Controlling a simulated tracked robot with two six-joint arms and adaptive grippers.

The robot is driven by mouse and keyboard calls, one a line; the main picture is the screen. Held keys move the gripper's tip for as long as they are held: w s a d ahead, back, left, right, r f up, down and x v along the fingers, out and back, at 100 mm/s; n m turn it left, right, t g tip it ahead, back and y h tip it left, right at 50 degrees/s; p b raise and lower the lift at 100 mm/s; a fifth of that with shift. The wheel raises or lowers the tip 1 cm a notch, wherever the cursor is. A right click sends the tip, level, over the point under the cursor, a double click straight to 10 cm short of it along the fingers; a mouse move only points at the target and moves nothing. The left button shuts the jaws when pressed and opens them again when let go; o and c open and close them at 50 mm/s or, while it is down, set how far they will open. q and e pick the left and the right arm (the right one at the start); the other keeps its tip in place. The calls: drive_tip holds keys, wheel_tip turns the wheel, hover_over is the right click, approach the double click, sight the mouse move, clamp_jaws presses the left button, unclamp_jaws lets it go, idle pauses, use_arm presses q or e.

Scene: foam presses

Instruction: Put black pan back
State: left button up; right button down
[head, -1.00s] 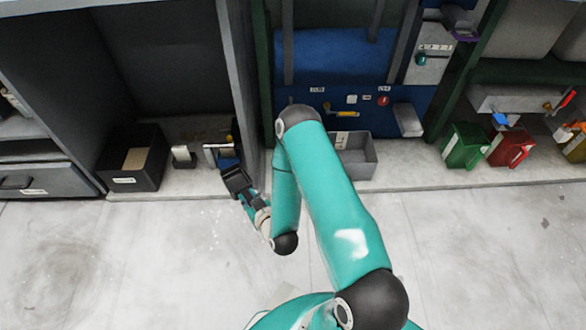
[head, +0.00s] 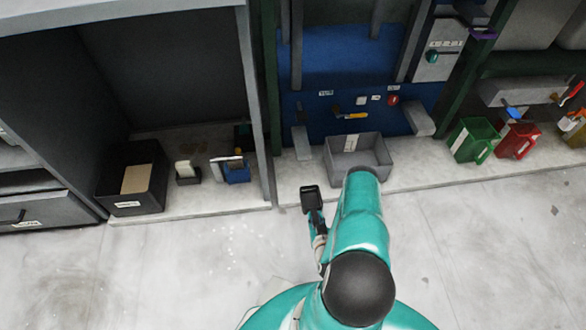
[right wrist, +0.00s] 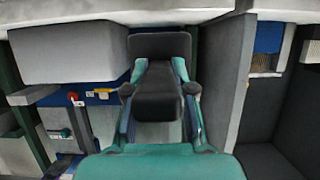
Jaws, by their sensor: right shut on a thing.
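The black pan (head: 311,197) is a small dark squarish thing with a rim. My right gripper (head: 316,226) is shut on it and holds it in front of the shelf edge, left of the grey bin. In the right wrist view the dark pan (right wrist: 160,45) lies beyond the teal fingers of my right gripper (right wrist: 159,98), with a dark narrower part between them. The pan's inside cannot be made out in that view. My left gripper is not in view.
A grey open bin (head: 372,173) stands below the blue panel (head: 345,62). In the left bay are a black box (head: 118,192), a small black holder (head: 187,176) and a blue box (head: 237,175). An upright divider (head: 255,120) separates the bays. Green (head: 470,142) and red (head: 514,140) bins stand right.

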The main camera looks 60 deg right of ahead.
drive_tip(key=w+d+b, duration=0.2)
drive_tip(key=w+d, duration=0.1)
drive_tip(key=d, duration=0.1)
drive_tip(key=w+d+b, duration=0.2)
drive_tip(key=w+d, duration=0.2)
drive_tip(key=d, duration=0.1)
drive_tip(key=w+d+b, duration=0.2)
drive_tip(key=w+d, duration=0.2)
drive_tip(key=d, duration=0.1)
drive_tip(key=shift+w+d, duration=0.1)
drive_tip(key=shift+d, duration=0.15)
wheel_tip(320, 180, down, 4)
drive_tip(key=b, duration=0.2)
drive_tip(key=shift+r+b, duration=0.15)
drive_tip(key=shift+b, duration=0.25)
drive_tip(key=shift+r, duration=0.1)
drive_tip(key=c, duration=1)
unclamp_jaws()
